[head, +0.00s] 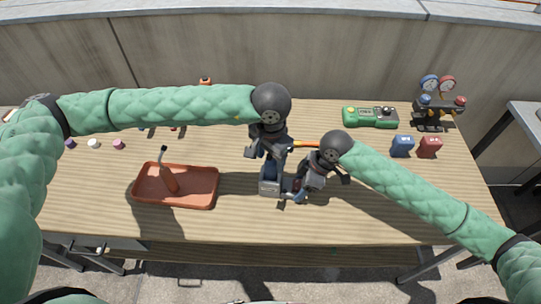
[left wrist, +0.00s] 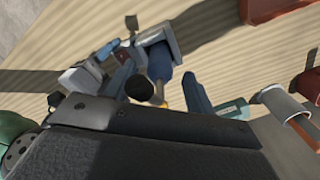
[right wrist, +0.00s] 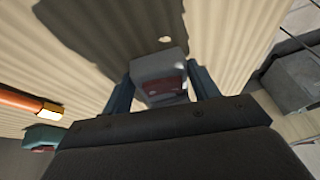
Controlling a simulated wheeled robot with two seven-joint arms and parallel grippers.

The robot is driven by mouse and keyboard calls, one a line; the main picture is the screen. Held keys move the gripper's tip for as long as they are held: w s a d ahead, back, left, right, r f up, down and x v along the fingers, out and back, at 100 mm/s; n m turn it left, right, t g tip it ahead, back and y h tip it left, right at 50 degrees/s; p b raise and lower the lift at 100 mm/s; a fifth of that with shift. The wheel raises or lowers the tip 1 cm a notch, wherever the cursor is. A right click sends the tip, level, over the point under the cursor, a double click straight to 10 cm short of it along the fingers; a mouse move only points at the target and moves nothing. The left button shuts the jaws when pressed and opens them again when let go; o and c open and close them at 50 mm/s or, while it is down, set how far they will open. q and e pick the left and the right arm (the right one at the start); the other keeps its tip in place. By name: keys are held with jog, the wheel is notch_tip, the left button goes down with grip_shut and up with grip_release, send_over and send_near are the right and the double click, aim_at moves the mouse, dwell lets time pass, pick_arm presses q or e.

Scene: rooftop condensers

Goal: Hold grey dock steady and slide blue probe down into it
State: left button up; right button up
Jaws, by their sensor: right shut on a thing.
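The grey dock (head: 269,188) stands near the middle of the table, right of the tray. My right gripper (head: 299,190) is shut on the dock's right side; in the right wrist view the grey body (right wrist: 160,75) shows between its two fingers. The blue probe (head: 273,169) stands at the dock, under my left gripper (head: 269,155). In the left wrist view the probe's dark round end (left wrist: 138,88) points at the camera, and its blue body meets the dock (left wrist: 155,38). My left fingers are apart around the probe. How deep it sits is hidden.
A red-brown tray (head: 145,197) with an upright item is at the left. An orange-handled tool (head: 305,145) lies behind my right gripper. A green meter (head: 370,117), blue block (head: 402,147), red block (head: 429,148) and gauge set (head: 437,105) are at the right. The front table strip is clear.

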pick_arm(q)
notch_tip(320, 180, up, 12)
dwell(0.7)
pick_arm(e)
jog(key=o, duration=1.2)
pick_arm(q)
notch_tip(320, 180, up, 7)
jog(key=p, duration=0.7)
jog(key=shift+r, duration=0.2)
pick_arm(e)
jog(key=v, duration=0.9)
